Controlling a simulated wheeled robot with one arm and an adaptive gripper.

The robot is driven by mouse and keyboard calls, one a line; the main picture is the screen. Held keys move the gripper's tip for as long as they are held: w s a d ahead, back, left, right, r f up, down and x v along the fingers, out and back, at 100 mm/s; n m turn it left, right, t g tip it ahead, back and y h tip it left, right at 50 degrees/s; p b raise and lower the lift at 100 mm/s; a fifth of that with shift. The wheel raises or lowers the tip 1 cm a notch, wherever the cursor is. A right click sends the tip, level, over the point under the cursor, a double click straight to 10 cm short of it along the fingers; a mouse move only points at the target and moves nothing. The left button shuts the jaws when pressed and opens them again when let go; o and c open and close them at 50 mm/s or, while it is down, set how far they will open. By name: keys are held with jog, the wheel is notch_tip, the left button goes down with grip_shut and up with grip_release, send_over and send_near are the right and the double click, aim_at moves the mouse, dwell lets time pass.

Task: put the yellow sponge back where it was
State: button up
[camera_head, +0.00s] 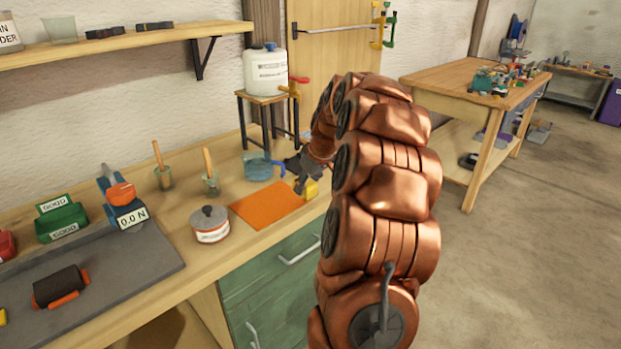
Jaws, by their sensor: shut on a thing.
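The yellow sponge (311,189) shows as a small yellow block at the right end of the orange mat (266,206), near the bench's front edge. My gripper (305,186) is at the sponge, shut on it, with its dark fingers pointing down. My copper arm hides part of the gripper and whatever is behind it. I cannot tell whether the sponge touches the mat or the bench or is held just above.
A blue clear jug (260,168) stands just behind the mat. A lidded pot (210,224) is at its left, with two cups holding wooden sticks (209,183) (162,175) behind. A white canister (266,72) stands on a small stand. The mat's surface is clear.

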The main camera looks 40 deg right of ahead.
jog(key=shift+w+d+f+p, duration=0.15)
jog(key=shift+w+d+p, duration=0.15)
jog(key=shift+w+d, duration=0.7)
jog(key=shift+w+d+f+p, duration=0.2)
jog(key=shift+w+d, duration=0.55)
jog(key=shift+d, duration=0.5)
jog(key=shift+w+d+f+p, duration=0.1)
jog(key=shift+w+d+p, duration=0.25)
jog(key=shift+w+d, duration=0.65)
jog(key=shift+d, duration=0.15)
jog(key=shift+d, duration=0.1)
jog(key=shift+f+p, duration=0.6)
jog(key=shift+f, duration=1.15)
jog(key=shift+f, duration=0.25)
jog(key=o, duration=1.1)
jog(key=shift+r, duration=0.15)
